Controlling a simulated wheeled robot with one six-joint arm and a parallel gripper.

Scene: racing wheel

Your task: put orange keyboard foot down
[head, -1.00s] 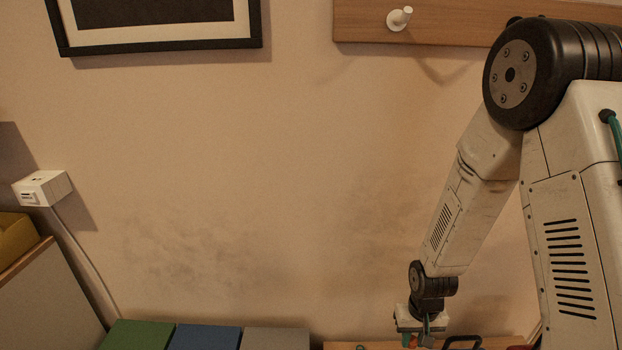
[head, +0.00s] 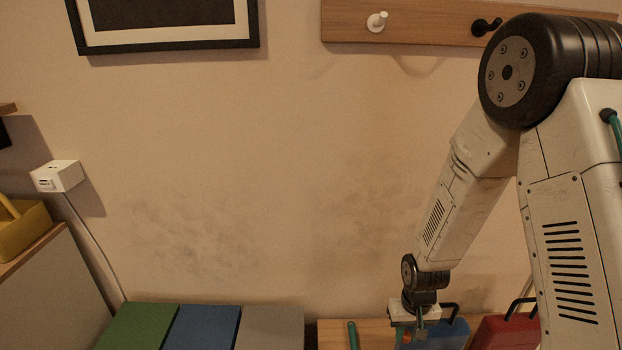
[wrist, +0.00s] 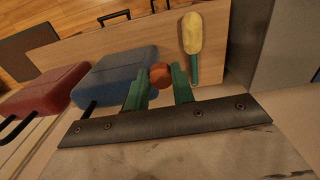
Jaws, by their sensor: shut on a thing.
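My gripper (wrist: 158,82) has green fingers, shut on a small rounded orange thing, which I take for the orange keyboard foot (wrist: 160,75). The foot's far end sticks out past the fingertips. In the wrist view they are in front of a wooden tabletop (wrist: 222,45), beside a blue case. How far they are above the surface is hard to tell. In the head view my gripper (head: 420,330) is at the lower right by the table, and the foot is only a small orange patch (head: 405,337).
The blue case (wrist: 120,75) and a red case (wrist: 40,95) have black handles. A green-handled brush with a yellow head (wrist: 192,35) lies right of the foot. Green (head: 140,326), blue (head: 203,327) and grey (head: 272,327) boxes stand left of the table. Bare wood shows around the brush.

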